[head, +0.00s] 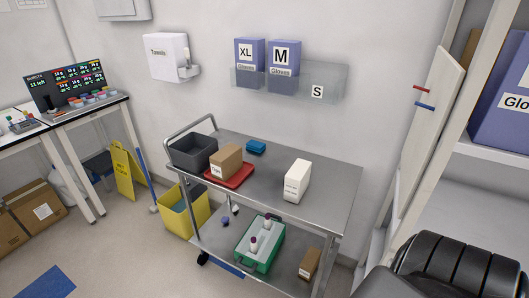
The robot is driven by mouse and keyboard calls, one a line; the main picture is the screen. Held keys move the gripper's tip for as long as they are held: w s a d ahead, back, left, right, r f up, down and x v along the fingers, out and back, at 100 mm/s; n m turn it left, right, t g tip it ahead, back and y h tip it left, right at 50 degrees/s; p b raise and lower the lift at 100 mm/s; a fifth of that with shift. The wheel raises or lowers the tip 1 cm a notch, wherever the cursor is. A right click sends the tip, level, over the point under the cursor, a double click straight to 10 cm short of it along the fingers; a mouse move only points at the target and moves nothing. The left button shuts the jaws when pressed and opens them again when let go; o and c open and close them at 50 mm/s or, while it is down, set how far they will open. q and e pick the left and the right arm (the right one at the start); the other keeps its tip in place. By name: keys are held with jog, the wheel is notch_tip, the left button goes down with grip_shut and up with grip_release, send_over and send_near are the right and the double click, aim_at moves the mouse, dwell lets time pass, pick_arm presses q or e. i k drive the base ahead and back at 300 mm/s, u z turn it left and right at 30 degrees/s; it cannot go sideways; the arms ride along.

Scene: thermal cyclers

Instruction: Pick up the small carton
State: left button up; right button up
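Several boxes could be the small carton. A brown carton (226,160) with a white label stands on a red tray (243,178) on the top of a metal cart. A white carton (297,181) with small print stands upright on the same top, to the right. A smaller brown carton (309,264) with a white label stands on the cart's lower shelf, at its right end. The labels are too small to read surely. Neither of my grippers is in view.
The cart top (325,210) is bare at its front right. A grey bin (193,152) and a blue item (256,147) are also on it. A green crate (270,245) with bottles sits below. A yellow bin (186,213) stands left; a black ribbed object (450,265) fills the lower right.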

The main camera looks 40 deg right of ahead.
aim_at(225, 163)
jog(key=z, duration=0.9)
jog(key=i, duration=0.95)
jog(key=z, duration=0.8)
